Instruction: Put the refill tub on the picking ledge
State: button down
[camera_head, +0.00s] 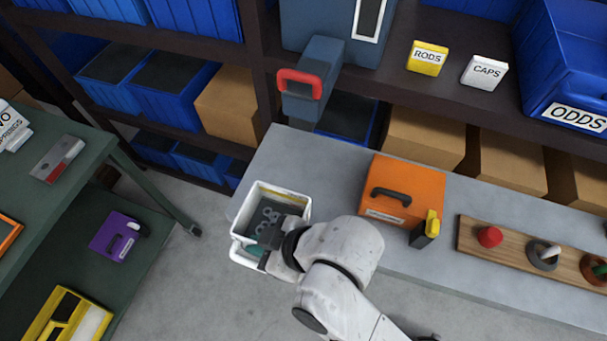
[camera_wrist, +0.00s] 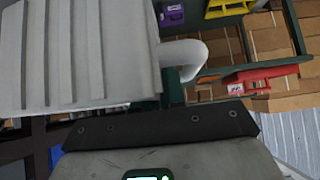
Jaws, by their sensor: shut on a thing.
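The refill tub (camera_head: 296,199) is white and open-topped, with grey ring-shaped parts inside. In the head view it shows at the left end of the grey picking ledge (camera_head: 320,160), its near part reaching past the ledge's front left corner. I cannot tell whether it rests on the ledge or hangs above it. My gripper (camera_head: 267,246) is shut on the tub's near side; my arm hides part of this. In the wrist view a ribbed pale wall (camera_wrist: 70,50), seemingly the tub's, fills the left, beside my gripper's dark green fingers (camera_wrist: 172,88) and a white curved handle (camera_wrist: 190,50).
On the ledge, an orange case (camera_head: 418,184) stands right of the tub, with a yellow-and-black item (camera_head: 427,230) and a wooden peg board (camera_head: 475,247) further right. A shelf rack with blue bins (camera_head: 170,80) stands behind. A green table (camera_head: 75,185) is at left.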

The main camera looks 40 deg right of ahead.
jog(key=shift+w+d+f+p, duration=0.6)
jog(key=shift+w+d, duration=1.1)
jog(key=shift+d, duration=0.65)
jog(key=shift+w+d+f+p, duration=0.6)
jog(key=shift+w+d, duration=1.15)
jog(key=shift+d, duration=0.6)
jog(key=shift+w+d+f+p, duration=0.55)
jog(key=shift+w+d, duration=1.15)
jog(key=shift+d, duration=0.65)
jog(key=shift+f, duration=0.1)
jog(key=c, duration=1.2)
grip_release()
